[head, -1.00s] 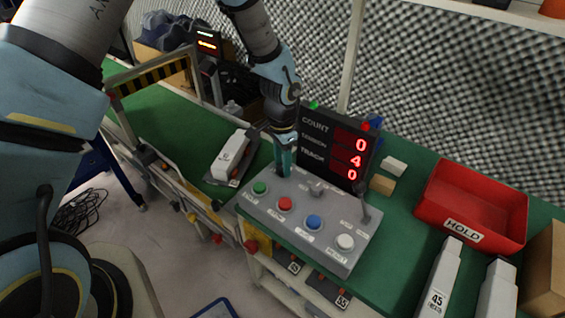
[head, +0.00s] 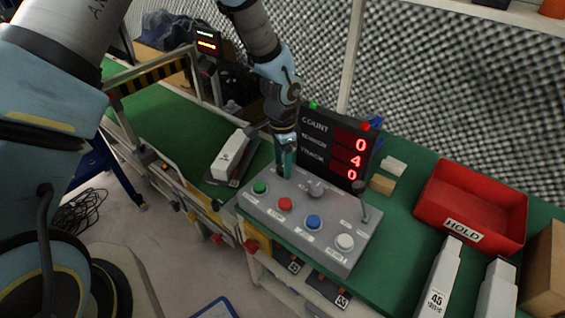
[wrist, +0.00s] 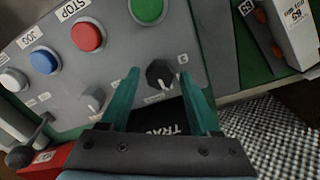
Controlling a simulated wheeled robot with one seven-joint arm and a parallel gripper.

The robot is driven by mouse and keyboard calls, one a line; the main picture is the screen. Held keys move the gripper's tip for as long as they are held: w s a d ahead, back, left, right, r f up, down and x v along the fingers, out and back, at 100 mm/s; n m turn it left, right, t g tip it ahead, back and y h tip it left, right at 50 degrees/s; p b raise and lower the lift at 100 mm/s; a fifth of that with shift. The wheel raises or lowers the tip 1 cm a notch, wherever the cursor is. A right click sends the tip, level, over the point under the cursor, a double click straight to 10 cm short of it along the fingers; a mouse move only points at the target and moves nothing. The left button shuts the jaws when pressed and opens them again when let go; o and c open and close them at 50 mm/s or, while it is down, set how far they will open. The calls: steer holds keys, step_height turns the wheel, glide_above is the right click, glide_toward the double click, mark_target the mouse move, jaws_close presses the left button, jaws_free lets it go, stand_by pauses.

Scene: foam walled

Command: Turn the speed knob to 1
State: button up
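The grey control panel (head: 300,233) stands on the green bench. My gripper (head: 286,172) is at its rear left, fingers pointing down. In the wrist view my gripper (wrist: 160,68) is open, its two teal fingers either side of a black knob (wrist: 160,74) with a white mark. I cannot tell whether they touch it. My gripper hides this knob in the head view, and its label is too small to read. A second, grey knob (head: 316,187) is to the right, also in the wrist view (wrist: 92,100). The display (head: 338,148) reads 0, 4, 0.
Green (head: 260,187), red (head: 285,204), blue (head: 313,222) and white (head: 345,242) buttons line the panel front. A lever (head: 364,205) stands at its right end. A red HOLD bin (head: 470,205) is at right, a white block (head: 230,152) at left.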

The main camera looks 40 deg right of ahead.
mark_target(282, 166)
steer(key=shift+o, duration=0.5)
steer(key=shift+r, duration=0.1)
steer(key=shift+r, duration=0.3)
step_height(282, 166, up, 10)
steer(key=b, duration=0.1)
steer(key=shift+w, duration=0.15)
steer(key=w+a+r+n, duration=0.3)
steer(key=w+a+n, duration=0.15)
steer(key=a, duration=0.45)
steer(key=w+a+r+n, duration=0.25)
steer(key=w+a, duration=0.35)
steer(key=a, duration=0.3)
steer(key=s+a+r+n+t, duration=0.1)
steer(key=a+r+n, duration=0.1)
steer(key=a+n, duration=0.4)
steer(key=s+a+r+n, duration=0.1)
steer(key=a+n, duration=0.5)
steer(key=a, duration=1.1)
steer(key=shift+r+n+t+p, duration=0.3)
steer(key=shift+r+t+p, duration=0.1)
steer(key=shift+r, duration=0.1)
